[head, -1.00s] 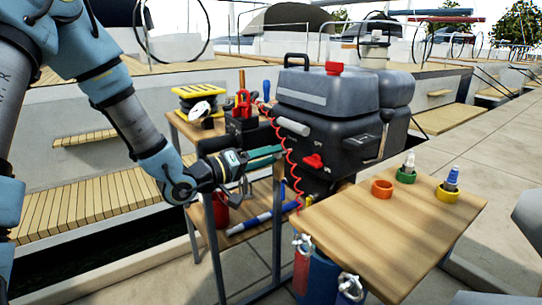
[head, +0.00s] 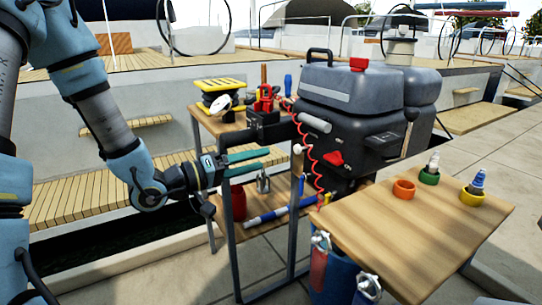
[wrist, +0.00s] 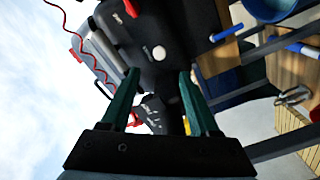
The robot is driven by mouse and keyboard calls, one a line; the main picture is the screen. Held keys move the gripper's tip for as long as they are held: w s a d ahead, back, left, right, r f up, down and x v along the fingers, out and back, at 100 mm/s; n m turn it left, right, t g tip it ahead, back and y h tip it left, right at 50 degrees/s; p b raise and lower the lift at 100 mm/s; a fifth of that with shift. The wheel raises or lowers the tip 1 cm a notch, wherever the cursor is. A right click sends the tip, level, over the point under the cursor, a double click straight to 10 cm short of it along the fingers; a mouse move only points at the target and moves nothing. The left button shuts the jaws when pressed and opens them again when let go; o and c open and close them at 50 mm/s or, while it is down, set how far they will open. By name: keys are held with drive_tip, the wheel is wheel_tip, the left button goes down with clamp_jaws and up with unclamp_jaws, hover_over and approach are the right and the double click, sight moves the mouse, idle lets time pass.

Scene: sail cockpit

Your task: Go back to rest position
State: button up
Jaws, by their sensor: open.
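My gripper (head: 266,160) is open and empty, its two green fingers apart. In the head view it is left of the black outboard motor (head: 345,140), in front of the wooden shelf stand. In the wrist view my gripper (wrist: 160,80) shows its fingers spread, with the dark motor body (wrist: 170,30) beyond them. Nothing is between the fingertips that I can see as held.
A wooden table (head: 415,235) at right bears an orange ring (head: 403,190), a green ring (head: 429,176) and a yellow ring (head: 472,197); bottles stand in the green and yellow ones. Boats lie behind.

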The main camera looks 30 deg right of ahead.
drive_tip(key=shift+a, duration=0.5)
drive_tip(key=shift+w, duration=0.1)
drive_tip(key=w+a+f+n+t+y, duration=0.1)
drive_tip(key=w+a+f+t+y, duration=0.2)
drive_tip(key=w+a+f+y, duration=0.25)
drive_tip(key=w+a+f+n+t+y, duration=0.1)
drive_tip(key=w+a+f+t+y, duration=0.1)
drive_tip(key=w+a+t+y, duration=0.4)
drive_tip(key=a+n+g+y, duration=0.25)
drive_tip(key=a+y, duration=0.25)
drive_tip(key=a, duration=1.2)
drive_tip(key=s+a+r+n+g+y, duration=0.1)
drive_tip(key=s+a+r+n+g, duration=0.1)
drive_tip(key=s+a+g, duration=0.4)
wheel_tip(320, 180, up, 20)
drive_tip(key=s+t+p, duration=0.2)
drive_tip(key=p, duration=1.8)
drive_tip(key=shift+s+a, duration=0.35)
drive_tip(key=shift+s, duration=0.05)
